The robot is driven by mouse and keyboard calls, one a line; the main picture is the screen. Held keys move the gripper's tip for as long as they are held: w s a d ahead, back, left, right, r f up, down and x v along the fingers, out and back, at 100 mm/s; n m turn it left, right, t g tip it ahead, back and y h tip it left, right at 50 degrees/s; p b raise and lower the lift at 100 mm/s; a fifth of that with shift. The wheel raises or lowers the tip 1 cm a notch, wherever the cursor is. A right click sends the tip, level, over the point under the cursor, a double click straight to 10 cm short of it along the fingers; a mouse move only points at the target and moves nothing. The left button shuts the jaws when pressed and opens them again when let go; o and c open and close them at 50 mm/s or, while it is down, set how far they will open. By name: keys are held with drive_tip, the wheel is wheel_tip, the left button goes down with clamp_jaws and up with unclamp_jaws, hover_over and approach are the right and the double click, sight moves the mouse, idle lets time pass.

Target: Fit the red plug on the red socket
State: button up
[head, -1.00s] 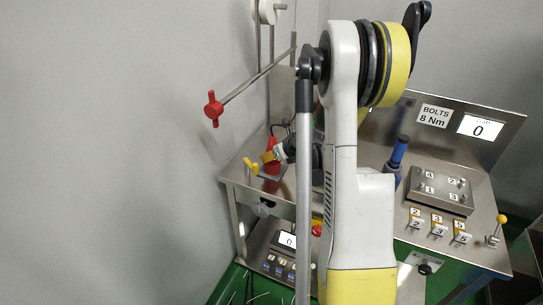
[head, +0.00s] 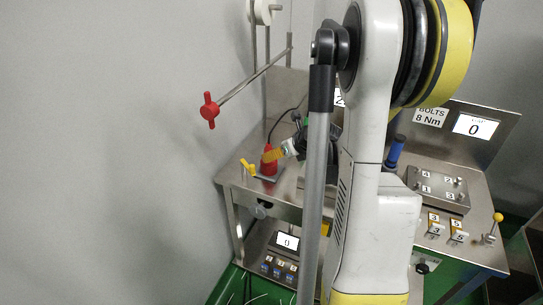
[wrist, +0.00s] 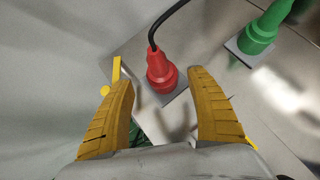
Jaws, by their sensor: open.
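The red plug (head: 269,163) stands upright on a grey square plate (head: 269,178) at the left of the steel bench. In the wrist view the red plug (wrist: 161,68) has a black cable leaving its top and a wider red base on the plate (wrist: 172,97). I cannot tell where the plug ends and a red socket begins. My gripper (wrist: 161,77) is open, with its two orange fingers apart and the red plug beyond and between their tips. In the head view an orange finger (head: 274,154) shows in front of the plug. The gripper appears empty.
A green plug (wrist: 262,32) stands on its own plate to the right. A red-handled rod (head: 209,110) sticks out above the bench. A bolt panel (head: 440,188) lies to the right.

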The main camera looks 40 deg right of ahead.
drive_tip(key=shift+v, duration=2)
